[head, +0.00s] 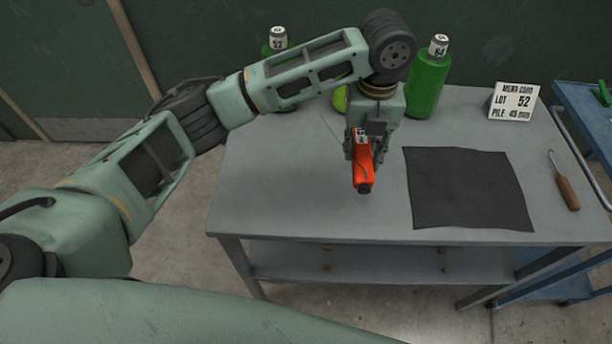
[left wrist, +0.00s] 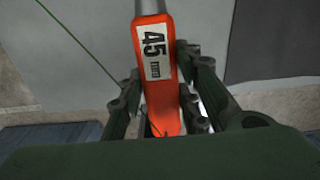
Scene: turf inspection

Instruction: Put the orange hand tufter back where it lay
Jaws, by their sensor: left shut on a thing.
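The orange hand tufter (head: 362,172) is in my left gripper (head: 364,150), over the left middle part of the grey table (head: 270,190). My left gripper is shut on its orange body. In the left wrist view the tufter (left wrist: 155,65) lies between the two fingers (left wrist: 160,105), with a white label reading 45 facing the camera. A thin green strand (left wrist: 75,45) runs beside it. I cannot tell whether the tufter touches the table. My right gripper is not in view.
A dark mat (head: 468,190) lies on the table to the right, with a wooden-handled hook tool (head: 566,185) beyond it. A sign (head: 513,101) reading LOT 52, PILE 45 stands at the back. Green bottles (head: 427,85) labelled 52 and 64 stand behind my arm. The table's front left is clear.

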